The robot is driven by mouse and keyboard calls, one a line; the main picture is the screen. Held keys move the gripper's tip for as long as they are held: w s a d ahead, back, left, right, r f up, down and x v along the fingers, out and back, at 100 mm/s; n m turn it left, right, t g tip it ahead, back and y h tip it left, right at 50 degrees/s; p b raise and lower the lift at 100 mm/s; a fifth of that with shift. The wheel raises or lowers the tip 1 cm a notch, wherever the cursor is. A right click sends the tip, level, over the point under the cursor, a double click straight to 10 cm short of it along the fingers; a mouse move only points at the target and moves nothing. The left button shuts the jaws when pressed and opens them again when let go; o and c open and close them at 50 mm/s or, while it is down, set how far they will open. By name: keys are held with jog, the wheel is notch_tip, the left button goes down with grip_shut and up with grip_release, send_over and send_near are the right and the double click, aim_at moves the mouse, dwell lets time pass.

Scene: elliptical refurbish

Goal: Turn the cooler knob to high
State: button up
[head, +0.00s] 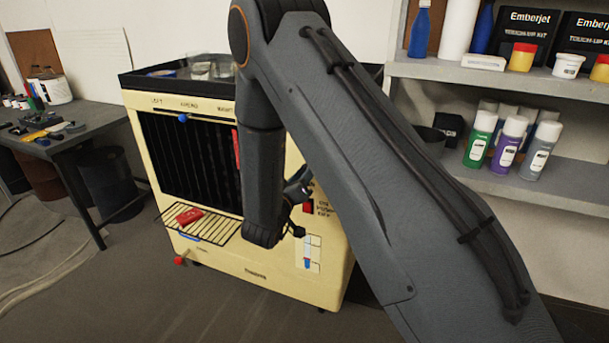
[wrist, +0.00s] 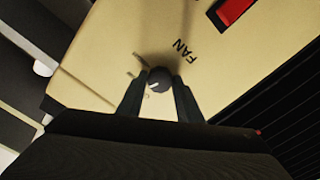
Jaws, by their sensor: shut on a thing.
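The cooler (head: 165,225) is a cream box with a dark louvered front, standing on the floor at centre left in the head view. The cooler knob (wrist: 158,77) is small, round and dark with a pale pointer mark, beside the "FAN" lettering on the cream panel. My gripper (wrist: 158,88) is shut on the knob, with one finger on each side of it. In the head view my arm covers the knob and part of the control panel. The level the pointer marks cannot be read.
A red switch (wrist: 236,12) is near the knob. A wire rack (head: 210,228) with a red object (head: 189,215) juts from the cooler's front. Shelves (head: 560,182) with spray cans stand at right, a cluttered workbench (head: 85,125) at left. Floor in front is clear.

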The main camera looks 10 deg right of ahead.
jog(key=m+b, duration=0.2)
jog(key=m, duration=1.1)
jog(key=shift+d, duration=0.1)
jog(key=shift+s+m, duration=0.1)
jog(key=shift+m, duration=0.4)
jog(key=o, duration=1)
jog(key=shift+o, duration=0.2)
